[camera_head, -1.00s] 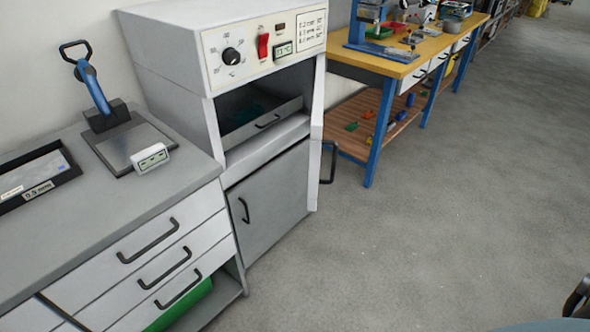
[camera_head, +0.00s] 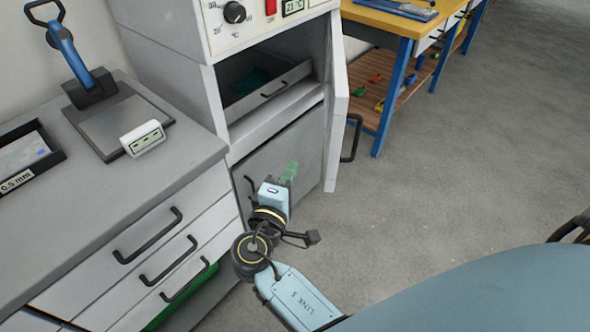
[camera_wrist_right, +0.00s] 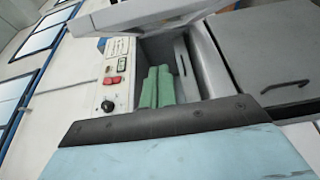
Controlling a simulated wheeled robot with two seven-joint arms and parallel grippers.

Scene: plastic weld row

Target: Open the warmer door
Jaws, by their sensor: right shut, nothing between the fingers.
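The warmer (camera_head: 222,35) is a pale cabinet with a control panel, also seen in the wrist view (camera_wrist_right: 118,72). Its door (camera_head: 338,115) stands open, swung out to the right side of the opening, with a black handle (camera_head: 352,138) on its outer face. Inside the opening lies a drawer or tray (camera_head: 268,92) with a small handle. My right gripper (camera_head: 290,172) is in front of the grey lower cupboard, left of the open door and apart from its handle. Its green fingers (camera_wrist_right: 157,86) are shut and empty, pointing toward the opening in the wrist view. My left gripper is not seen.
The grey lower cupboard (camera_head: 300,140) is closed. A counter with drawers (camera_head: 150,225) stands at the left, holding a blue-handled tool (camera_head: 68,48), a plate and a small white display (camera_head: 143,138). A yellow-topped bench (camera_head: 385,20) is behind the door. Floor at right is clear.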

